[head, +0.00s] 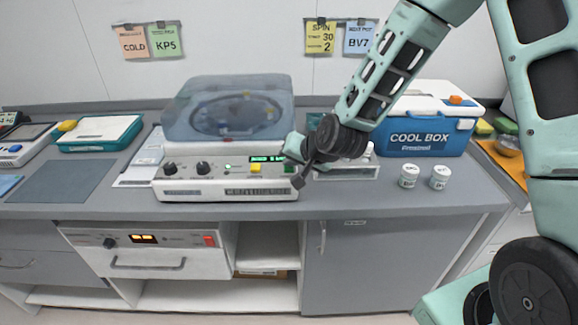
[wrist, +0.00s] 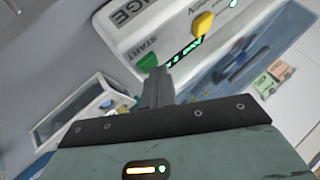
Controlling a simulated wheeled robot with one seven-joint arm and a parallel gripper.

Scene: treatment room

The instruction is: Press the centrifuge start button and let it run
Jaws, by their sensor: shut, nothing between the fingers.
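The centrifuge (head: 226,188) is a white bench unit with a see-through bluish lid (head: 228,108), which is down. Its front has two dark knobs, a lit green display (head: 266,158) and a yellow button (head: 255,169). In the wrist view the green button (wrist: 148,60) sits beside the word START, and the yellow button (wrist: 203,24) lies further along the panel. My gripper (head: 297,181) is at the right end of the panel. Its shut, empty fingertips (wrist: 155,73) overlap the green button's edge in the wrist view. I cannot tell whether they touch it.
A blue and white cool box (head: 425,138) and two small white jars (head: 409,176) stand to the right. A low white tray (head: 346,171) is beside the centrifuge. A dark mat (head: 62,181) lies on the left counter. Wall notes (head: 319,37) hang behind.

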